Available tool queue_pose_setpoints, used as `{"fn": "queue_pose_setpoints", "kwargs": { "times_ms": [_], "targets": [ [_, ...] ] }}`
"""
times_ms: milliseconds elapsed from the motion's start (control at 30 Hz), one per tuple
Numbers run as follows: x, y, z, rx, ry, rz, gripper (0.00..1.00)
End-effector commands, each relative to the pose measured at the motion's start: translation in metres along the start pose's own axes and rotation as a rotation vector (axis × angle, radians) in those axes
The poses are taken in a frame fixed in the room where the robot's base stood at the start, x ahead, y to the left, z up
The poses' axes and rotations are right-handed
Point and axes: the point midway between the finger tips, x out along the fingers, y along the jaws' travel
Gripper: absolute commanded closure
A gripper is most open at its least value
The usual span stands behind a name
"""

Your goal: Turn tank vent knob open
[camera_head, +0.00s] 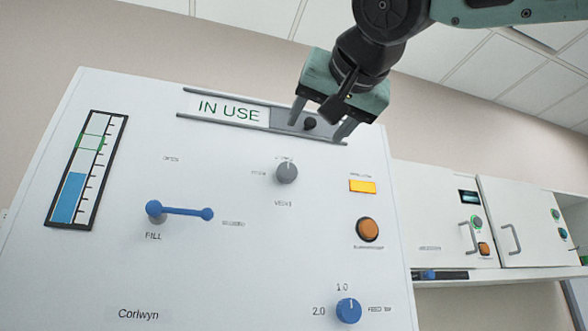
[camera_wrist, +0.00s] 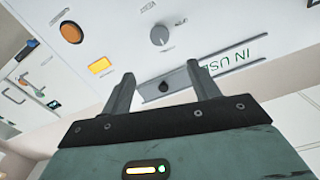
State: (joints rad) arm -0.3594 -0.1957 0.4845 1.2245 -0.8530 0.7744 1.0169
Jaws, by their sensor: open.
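The vent knob (camera_head: 287,172) is a round grey knob on the white panel (camera_head: 250,270), above the word VENT. Small labels above and left of it are too blurred to read. Its pale mark seems to point up. The vent knob also shows in the wrist view (camera_wrist: 159,35), beyond my fingertips. My gripper (camera_head: 320,127) is open and empty, up and right of the vent knob and apart from it. Its fingers are in front of the IN USE slider strip, on either side of a small black knob (camera_head: 310,123) in the picture; contact cannot be told.
A blue FILL lever (camera_head: 180,211) lies left of the vent knob. A yellow lamp (camera_head: 362,186) and an orange button (camera_head: 367,229) are at its right, with a blue dial (camera_head: 349,311) below. White cabinets (camera_head: 440,210) stand at the right. The panel around the vent knob is clear.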

Motion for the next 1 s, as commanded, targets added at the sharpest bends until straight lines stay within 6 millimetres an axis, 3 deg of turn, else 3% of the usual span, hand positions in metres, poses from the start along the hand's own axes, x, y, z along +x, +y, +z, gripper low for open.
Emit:
{"fn": "queue_pose_setpoints", "kwargs": {
  "times_ms": [600,800,1000],
  "targets": [
    [0.126,-0.001,-0.001,-0.001,-0.007,0.0,0.39],
    [0.148,0.0,0.0,-0.002,-0.005,0.001,0.39],
    [0.153,0.0,0.002,-0.002,-0.004,0.0,0.39]
  ]
}}
